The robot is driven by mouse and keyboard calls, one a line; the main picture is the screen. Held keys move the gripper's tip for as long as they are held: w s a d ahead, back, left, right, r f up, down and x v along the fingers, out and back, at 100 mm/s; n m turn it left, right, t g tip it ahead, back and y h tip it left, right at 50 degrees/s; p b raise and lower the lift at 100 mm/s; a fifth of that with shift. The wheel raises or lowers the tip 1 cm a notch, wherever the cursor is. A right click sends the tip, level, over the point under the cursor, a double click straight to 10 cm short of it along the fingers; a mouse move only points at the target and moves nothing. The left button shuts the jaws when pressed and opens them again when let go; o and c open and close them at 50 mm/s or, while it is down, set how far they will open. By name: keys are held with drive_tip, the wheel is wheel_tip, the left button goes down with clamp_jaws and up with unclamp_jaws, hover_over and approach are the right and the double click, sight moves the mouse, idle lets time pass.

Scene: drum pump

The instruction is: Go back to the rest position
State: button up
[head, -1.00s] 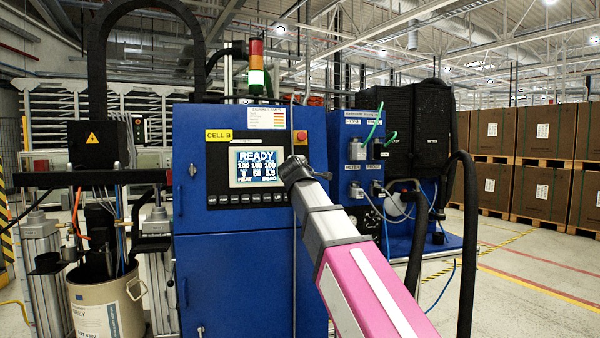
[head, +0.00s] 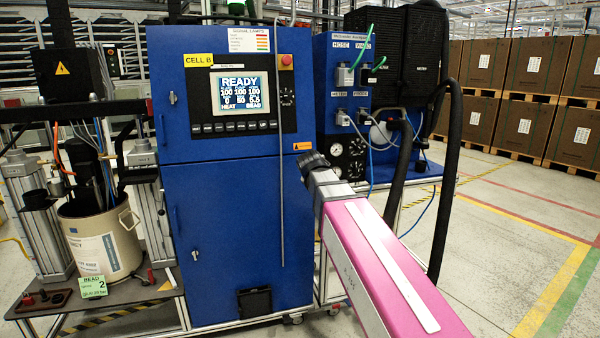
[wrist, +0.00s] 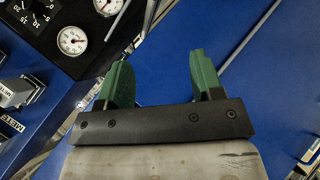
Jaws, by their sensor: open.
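My gripper (wrist: 165,80) shows in the wrist view with two green fingers spread apart and nothing between them. Blue cabinet panel and a black gauge plate lie beyond the fingers. In the head view my pink arm reaches up from the lower right, and its dark end is in front of the right side of the blue cabinet (head: 225,230). The fingers cannot be made out there. The cabinet's screen (head: 241,93) reads READY.
A gauge panel (head: 348,158) with hoses and connectors stands right of the cabinet. Black hoses (head: 450,170) hang behind my arm. A drum (head: 100,240) stands on the left bench. Stacked brown boxes (head: 490,110) line the back right, with open floor before them.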

drive_tip(key=s+d+f+m+g, duration=0.3)
drive_tip(key=s+f, duration=0.4)
drive_tip(key=f, duration=0.4)
drive_tip(key=s+d+f+m+g+y, duration=0.1)
drive_tip(key=s+d+f+m+g, duration=0.3)
drive_tip(key=s+f, duration=0.4)
drive_tip(key=s+d+f+m+g+y, duration=0.1)
drive_tip(key=s+d+f+m+g, duration=0.2)
drive_tip(key=f, duration=1.2)
drive_tip(key=s+d+m, duration=0.1)
drive_tip(key=s+d, duration=0.2)
drive_tip(key=s, duration=0.2)
drive_tip(key=shift+f, duration=0.15)
